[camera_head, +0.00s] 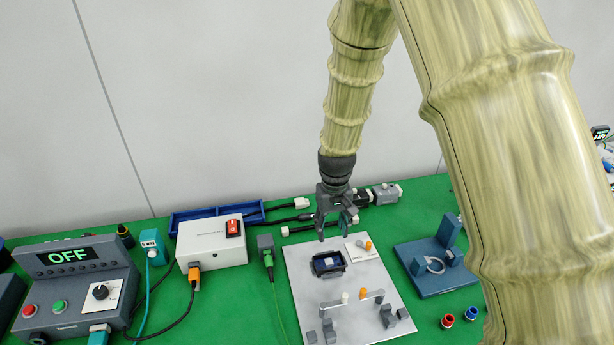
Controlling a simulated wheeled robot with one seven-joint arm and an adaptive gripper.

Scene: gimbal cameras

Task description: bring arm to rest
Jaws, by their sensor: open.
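My arm comes down from the top of the head view, its links patterned like pale green bamboo. My gripper (337,229) points downward over the back part of a light grey plate (298,268). Its dark fingers are apart and I see nothing between them. Whether the fingertips touch anything cannot be told from this view. My near arm link hides part of the table on the right.
A grey control box showing OFF (78,280) and a white box with a red switch (211,248) stand at left with cables. A blue tray (190,215) lies behind. A blue fixture (437,262) and red and blue rings (448,321) are at right on the green table (240,305).

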